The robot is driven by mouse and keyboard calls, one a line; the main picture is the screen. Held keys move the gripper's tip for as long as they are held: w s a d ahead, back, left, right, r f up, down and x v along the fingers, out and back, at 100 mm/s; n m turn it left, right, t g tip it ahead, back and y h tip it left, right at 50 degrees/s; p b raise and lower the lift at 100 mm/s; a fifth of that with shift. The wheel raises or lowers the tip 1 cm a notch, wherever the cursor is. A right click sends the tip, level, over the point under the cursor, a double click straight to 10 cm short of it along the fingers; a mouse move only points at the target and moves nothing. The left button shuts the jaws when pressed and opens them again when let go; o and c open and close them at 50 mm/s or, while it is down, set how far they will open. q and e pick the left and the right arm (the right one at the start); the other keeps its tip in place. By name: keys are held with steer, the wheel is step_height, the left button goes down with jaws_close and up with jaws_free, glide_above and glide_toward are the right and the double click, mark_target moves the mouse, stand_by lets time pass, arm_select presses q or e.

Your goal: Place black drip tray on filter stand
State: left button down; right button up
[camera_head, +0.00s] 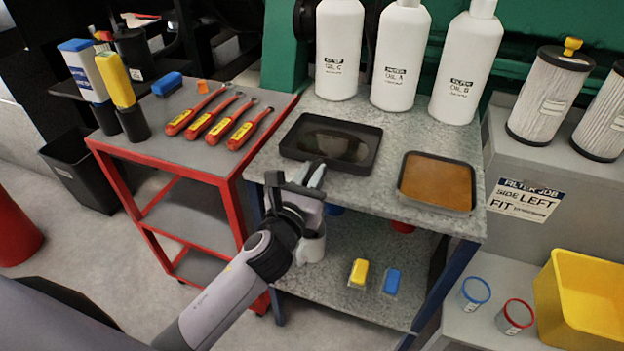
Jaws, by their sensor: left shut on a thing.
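The black drip tray (350,128) is at the left part of the grey speckled table, in front of the white oil bottles. It looks level, on or just above the tabletop; I cannot tell which. My right gripper is out of view.
A second tray with an orange-brown inside (437,208) lies on the table (400,147) toward the stand. Bottles Oil C (339,50), Oil A (399,55) and Oil B (466,70) line the back. A red cart (170,150) with screwdrivers stands left. A yellow bin (580,305) is lower right.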

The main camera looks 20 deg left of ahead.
arm_select(q)
steer(key=shift+f, duration=0.1)
steer(key=c, duration=1.2)
jaws_free()
steer(key=shift+o, duration=0.7)
steer(key=shift+s, duration=0.1)
